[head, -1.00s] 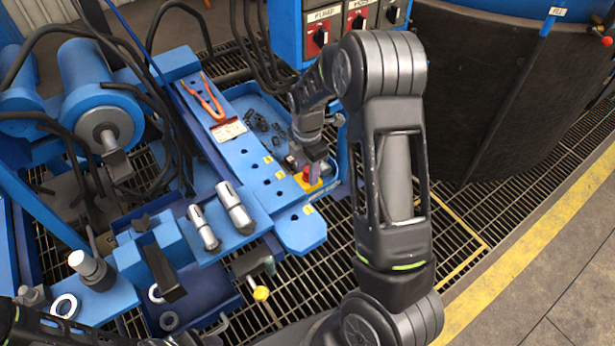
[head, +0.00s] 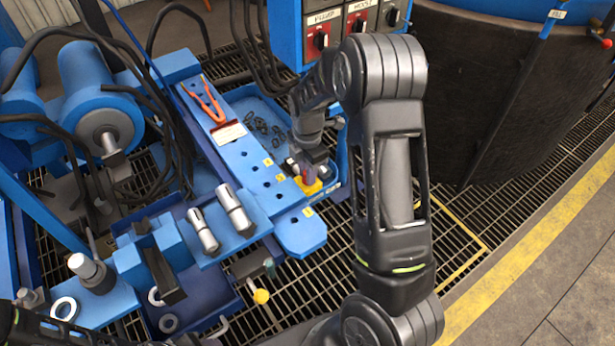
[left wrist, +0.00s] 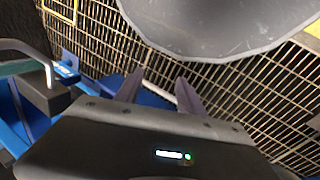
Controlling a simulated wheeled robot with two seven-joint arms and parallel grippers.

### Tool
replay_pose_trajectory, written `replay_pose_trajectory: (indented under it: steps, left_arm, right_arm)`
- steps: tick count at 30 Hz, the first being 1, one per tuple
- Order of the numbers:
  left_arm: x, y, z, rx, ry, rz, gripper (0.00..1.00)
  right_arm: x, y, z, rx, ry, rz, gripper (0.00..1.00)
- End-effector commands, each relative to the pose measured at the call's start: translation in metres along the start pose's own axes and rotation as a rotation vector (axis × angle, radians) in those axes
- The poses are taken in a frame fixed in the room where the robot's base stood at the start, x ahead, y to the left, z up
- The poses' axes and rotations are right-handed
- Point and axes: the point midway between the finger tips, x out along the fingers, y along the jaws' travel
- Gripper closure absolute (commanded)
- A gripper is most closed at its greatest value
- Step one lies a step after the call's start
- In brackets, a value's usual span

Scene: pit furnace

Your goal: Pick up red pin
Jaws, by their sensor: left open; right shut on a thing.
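The red pin (head: 308,180) stands at the yellow patch (head: 310,187) near the right front edge of the blue bench plate. Only a little of its red shows, as my right gripper (head: 306,177) covers most of it. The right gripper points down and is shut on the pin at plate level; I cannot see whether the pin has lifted. My left gripper (left wrist: 160,86) is open and empty in the left wrist view, its two fingers apart over the floor grating.
Orange tongs (head: 206,101) and a white label (head: 228,134) lie on the plate. A blue tray (head: 255,105) holds small dark links behind. Two metal cylinders (head: 235,208) rest left of the plate. A large dark vessel (head: 490,90) stands at the right.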

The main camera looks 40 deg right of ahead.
Motion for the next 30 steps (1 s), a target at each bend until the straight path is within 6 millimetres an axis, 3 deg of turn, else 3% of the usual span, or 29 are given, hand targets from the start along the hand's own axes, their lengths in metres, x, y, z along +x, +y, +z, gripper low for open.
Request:
replay_pose_trajectory:
  steps: [8,19,30]
  left_arm:
    - [-0.003,0.001,0.0,0.0,0.0,0.0,0.54]
    - [-0.009,0.004,0.0,0.0,0.0,0.0,0.54]
    - [-0.01,0.004,0.0,0.0,0.0,0.0,0.54]
  right_arm:
    - [-0.023,0.001,0.0,0.0,0.0,0.004,1.0]
    - [-0.09,0.001,0.0,0.0,0.0,0.003,1.0]
    - [-0.1,0.0,0.0,-0.001,0.0,0.0,1.0]
